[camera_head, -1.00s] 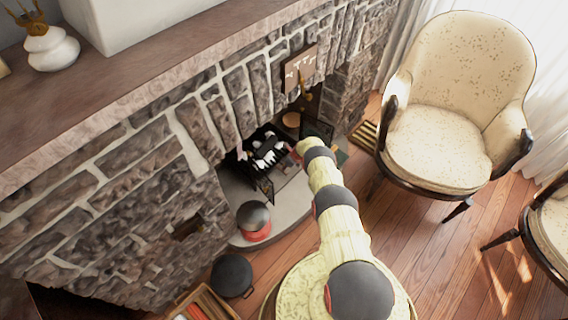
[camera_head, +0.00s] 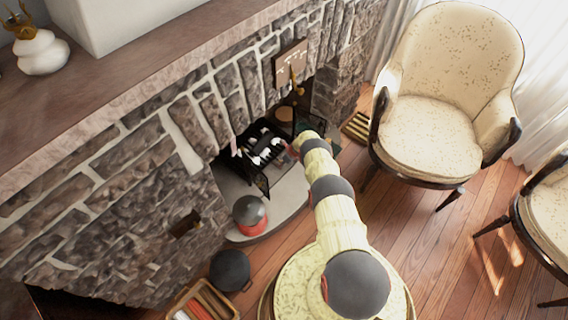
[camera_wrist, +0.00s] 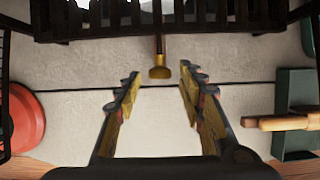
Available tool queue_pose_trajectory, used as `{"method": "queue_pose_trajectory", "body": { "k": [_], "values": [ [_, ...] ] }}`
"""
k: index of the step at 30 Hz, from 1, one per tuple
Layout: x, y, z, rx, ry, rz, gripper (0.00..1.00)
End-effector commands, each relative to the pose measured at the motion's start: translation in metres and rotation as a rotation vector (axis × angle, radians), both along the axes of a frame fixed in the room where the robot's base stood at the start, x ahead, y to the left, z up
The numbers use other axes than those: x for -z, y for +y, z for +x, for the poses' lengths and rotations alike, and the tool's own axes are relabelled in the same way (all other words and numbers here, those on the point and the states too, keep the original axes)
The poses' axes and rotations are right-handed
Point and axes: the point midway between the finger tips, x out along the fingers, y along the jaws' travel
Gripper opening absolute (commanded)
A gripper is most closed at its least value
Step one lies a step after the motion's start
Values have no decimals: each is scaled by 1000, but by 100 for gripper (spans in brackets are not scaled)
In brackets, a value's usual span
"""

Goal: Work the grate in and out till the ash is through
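The dark fire grate (camera_head: 262,147) sits in the stone fireplace opening, with white and dark pieces on it. In the wrist view its black barred front (camera_wrist: 215,14) crosses the top. A rod with a brass knob (camera_wrist: 160,72) sticks out from under the grate toward my gripper. My gripper (camera_wrist: 159,84) is open, with its fingertips on either side of the knob and apart from it. In the head view my arm reaches to the front of the grate, and it hides the fingers and knob. The ash below the grate is hidden.
A red and black pot (camera_head: 249,214) stands left on the pale hearth (camera_wrist: 85,65). A green pan (camera_wrist: 292,112) and a wooden-handled tool (camera_wrist: 275,123) lie right of my gripper. A dark round pot (camera_head: 231,270) and an armchair (camera_head: 440,135) stand on the floor.

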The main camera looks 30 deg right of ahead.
Motion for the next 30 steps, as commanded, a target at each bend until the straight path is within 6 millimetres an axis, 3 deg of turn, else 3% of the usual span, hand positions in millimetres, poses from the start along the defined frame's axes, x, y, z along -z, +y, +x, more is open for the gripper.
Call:
{"method": "queue_pose_trajectory", "body": {
  "k": [11,30],
  "values": [
    [-13,-3,-2,1,-3,1,39],
    [-75,-11,-28,1,0,-1,39]
  ]
}}
